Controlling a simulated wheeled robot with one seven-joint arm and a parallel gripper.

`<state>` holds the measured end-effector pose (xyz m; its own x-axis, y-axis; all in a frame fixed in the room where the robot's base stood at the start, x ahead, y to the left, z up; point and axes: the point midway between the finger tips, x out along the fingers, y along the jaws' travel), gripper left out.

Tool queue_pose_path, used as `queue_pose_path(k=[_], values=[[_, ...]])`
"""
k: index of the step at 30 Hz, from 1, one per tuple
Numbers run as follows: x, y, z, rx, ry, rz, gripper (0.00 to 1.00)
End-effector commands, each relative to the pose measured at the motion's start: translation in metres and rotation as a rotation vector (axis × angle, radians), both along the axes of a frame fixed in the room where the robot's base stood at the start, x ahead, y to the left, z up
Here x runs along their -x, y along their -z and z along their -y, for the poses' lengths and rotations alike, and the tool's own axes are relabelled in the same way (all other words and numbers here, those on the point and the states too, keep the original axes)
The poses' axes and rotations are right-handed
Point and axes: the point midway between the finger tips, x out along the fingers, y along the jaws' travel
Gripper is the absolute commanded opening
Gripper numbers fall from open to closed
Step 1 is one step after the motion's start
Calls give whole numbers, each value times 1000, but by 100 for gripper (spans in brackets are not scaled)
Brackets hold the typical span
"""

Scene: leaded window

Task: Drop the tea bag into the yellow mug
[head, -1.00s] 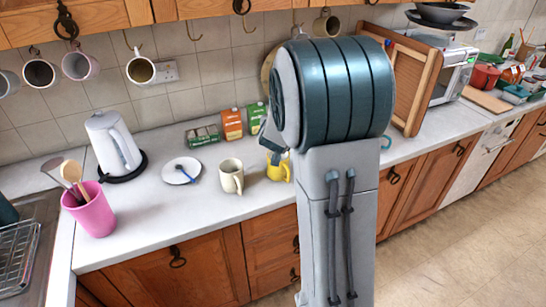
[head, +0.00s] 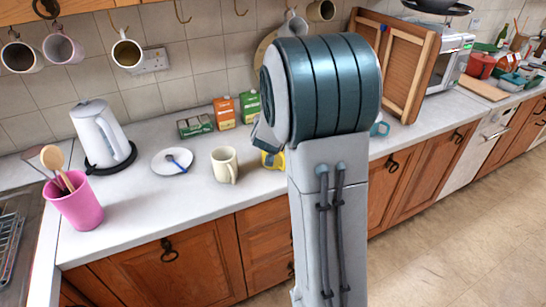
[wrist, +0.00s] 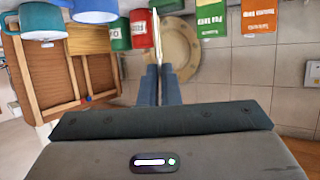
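The yellow mug (head: 270,160) stands on the counter in the head view, mostly hidden behind my arm. My gripper (wrist: 160,72) shows in the wrist view with its two dark blue fingers close together. A thin white thing (wrist: 156,40), seen edge-on, stands out from between the fingertips; it looks like the tea bag, held clear of the counter. In the head view my arm hides the fingers and what they hold. I cannot make out the yellow mug in the wrist view.
A cream mug (head: 224,165) stands left of the yellow mug. A saucer (head: 160,168) with a blue spoon, a white kettle (head: 101,135) and a pink utensil pot (head: 77,205) are further left. Tea boxes (head: 224,113) stand behind by the wall. Mugs (head: 127,52) hang above.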

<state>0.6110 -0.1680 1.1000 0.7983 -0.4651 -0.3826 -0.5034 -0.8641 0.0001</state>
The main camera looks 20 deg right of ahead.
Motion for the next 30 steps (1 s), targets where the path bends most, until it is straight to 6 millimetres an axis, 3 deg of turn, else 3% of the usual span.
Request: queue_pose_path(k=[2,6,19,30], values=[[0,-1,0,0,0,0,0],[0,-1,0,0,0,0,29],[8,-5,-5,-1,-1,2,29],[59,-31,-35,-2,-2,3,29]])
